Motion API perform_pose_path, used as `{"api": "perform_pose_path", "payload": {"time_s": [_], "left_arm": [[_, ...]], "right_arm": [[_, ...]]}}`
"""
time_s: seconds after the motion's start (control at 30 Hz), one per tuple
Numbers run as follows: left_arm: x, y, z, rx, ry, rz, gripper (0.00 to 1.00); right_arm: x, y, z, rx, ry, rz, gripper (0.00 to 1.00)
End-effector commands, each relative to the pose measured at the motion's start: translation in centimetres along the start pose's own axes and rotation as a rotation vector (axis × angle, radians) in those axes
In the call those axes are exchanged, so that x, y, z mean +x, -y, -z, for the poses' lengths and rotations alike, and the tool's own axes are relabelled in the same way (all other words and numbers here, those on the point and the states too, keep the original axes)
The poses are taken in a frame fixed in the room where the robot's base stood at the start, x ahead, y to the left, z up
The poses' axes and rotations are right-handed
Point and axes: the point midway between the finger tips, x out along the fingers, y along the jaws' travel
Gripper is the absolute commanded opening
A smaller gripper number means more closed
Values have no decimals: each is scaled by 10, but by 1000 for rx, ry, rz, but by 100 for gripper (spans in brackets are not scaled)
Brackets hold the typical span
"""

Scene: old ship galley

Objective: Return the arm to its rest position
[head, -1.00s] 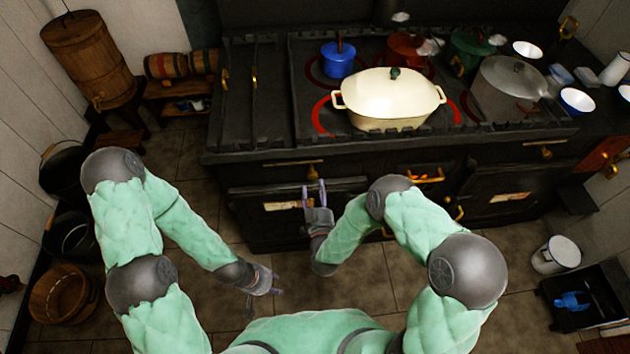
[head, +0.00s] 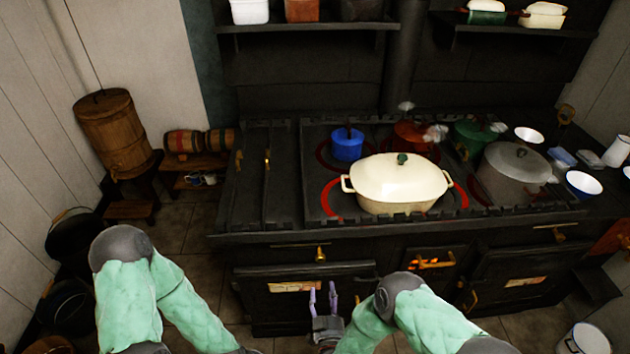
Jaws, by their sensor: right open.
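My right gripper (head: 323,299) is low in front of the stove, its two lilac fingers pointing up, parted and with nothing between them. It shows against the dark oven door (head: 358,282) below the stove top. My right arm (head: 408,310) is bent at the lower middle of the view. My left arm (head: 130,300) comes in at the lower left and slopes down to the right. My left gripper is below the bottom edge of the view and cannot be seen.
The black stove (head: 285,200) carries a cream lidded casserole (head: 400,188), a blue pot (head: 347,145), a red pot (head: 412,134), a green pot (head: 474,132) and a grey pot (head: 515,172). Black buckets (head: 72,238) stand at left. A white pail (head: 584,340) is at lower right.

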Motion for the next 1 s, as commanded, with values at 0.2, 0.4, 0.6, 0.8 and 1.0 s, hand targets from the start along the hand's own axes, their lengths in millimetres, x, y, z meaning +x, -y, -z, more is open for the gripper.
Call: {"api": "perform_pose_path", "payload": {"time_s": [0.2, 0.4, 0.6, 0.8, 1.0], "left_arm": [[0, 0, 0, 0, 0, 0, 42], [0, 0, 0, 0, 0, 0, 42], [0, 0, 0, 0, 0, 0, 42], [0, 0, 0, 0, 0, 0, 42], [0, 0, 0, 0, 0, 0, 42]], "right_arm": [[6, -1, -9, 12, 54, 9, 58], [16, -7, -50, 74, 314, 49, 58], [-2, -15, -93, 162, 640, 87, 58], [-47, -23, -121, 257, 964, 106, 58], [-112, -30, -129, 350, 1279, 113, 58]]}}
